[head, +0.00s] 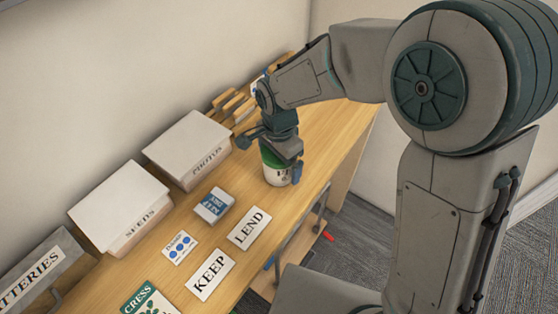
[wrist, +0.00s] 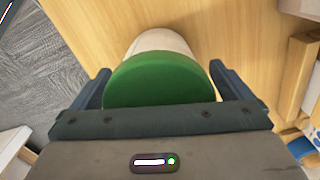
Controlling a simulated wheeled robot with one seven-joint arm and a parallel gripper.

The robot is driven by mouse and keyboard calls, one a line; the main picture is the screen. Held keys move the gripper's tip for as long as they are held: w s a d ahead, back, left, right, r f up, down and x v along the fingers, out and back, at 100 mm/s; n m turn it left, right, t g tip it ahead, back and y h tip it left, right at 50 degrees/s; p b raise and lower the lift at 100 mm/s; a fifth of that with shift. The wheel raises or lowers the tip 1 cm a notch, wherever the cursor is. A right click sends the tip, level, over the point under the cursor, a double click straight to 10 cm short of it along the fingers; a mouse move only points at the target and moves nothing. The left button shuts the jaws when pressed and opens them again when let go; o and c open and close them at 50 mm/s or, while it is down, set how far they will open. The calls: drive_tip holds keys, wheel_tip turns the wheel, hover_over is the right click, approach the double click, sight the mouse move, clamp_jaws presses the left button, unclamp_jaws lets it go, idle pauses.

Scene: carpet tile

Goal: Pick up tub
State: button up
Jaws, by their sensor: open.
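The tub (head: 277,170) is a white cylinder with a green lid and some dark lettering, standing upright on the wooden table. In the wrist view the tub (wrist: 158,82) shows its green lid and part of its white side, between the two fingers. My gripper (head: 281,158) is above and around the tub's top in the head view, with one finger on the near right side. In the wrist view my gripper (wrist: 160,85) is open, a finger on each side of the lid. A small gap shows near the right finger; contact cannot be told.
The table (head: 331,137) also holds boxes marked PHOTOS (head: 188,148) and SEEDS (head: 121,208), a small blue and white box (head: 214,205), and LEND (head: 249,229) and KEEP (head: 211,274) cards. Wooden pieces (head: 232,104) stand behind the gripper. Bare tabletop lies right of the tub.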

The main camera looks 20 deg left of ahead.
drive_tip(key=c, duration=1.2)
drive_tip(key=shift+c, duration=1.2)
drive_tip(key=shift+r, duration=0.15)
